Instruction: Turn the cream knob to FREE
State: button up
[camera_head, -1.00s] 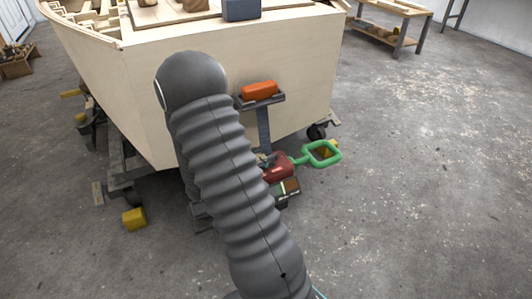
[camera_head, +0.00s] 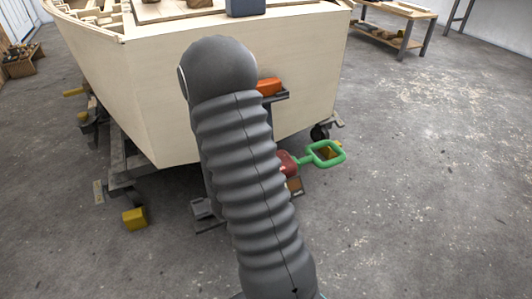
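I cannot make out a cream knob or a FREE mark in this view. A red part (camera_head: 288,164) with a green square-loop handle (camera_head: 325,154) sticks out to the right of my arm, low in front of the plywood hull (camera_head: 220,30). A small brown block (camera_head: 295,186) shows just below the red part. My dark ribbed arm stands across the middle and covers much of this area. My gripper is not visible; the arm hides whatever lies behind it.
An orange object (camera_head: 269,86) sits on a dark bracket at the hull's face, partly behind my arm. A grey box-like part (camera_head: 202,208) shows left of the arm. A yellow block (camera_head: 135,218) lies on the floor. Open concrete floor (camera_head: 430,190) spreads to the right.

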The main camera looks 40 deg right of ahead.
jog(key=o, duration=0.9)
jog(key=shift+a, duration=0.1)
jog(key=shift+o, duration=0.2)
jog(key=shift+r, duration=0.15)
notch_tip(320, 180, up, 10)
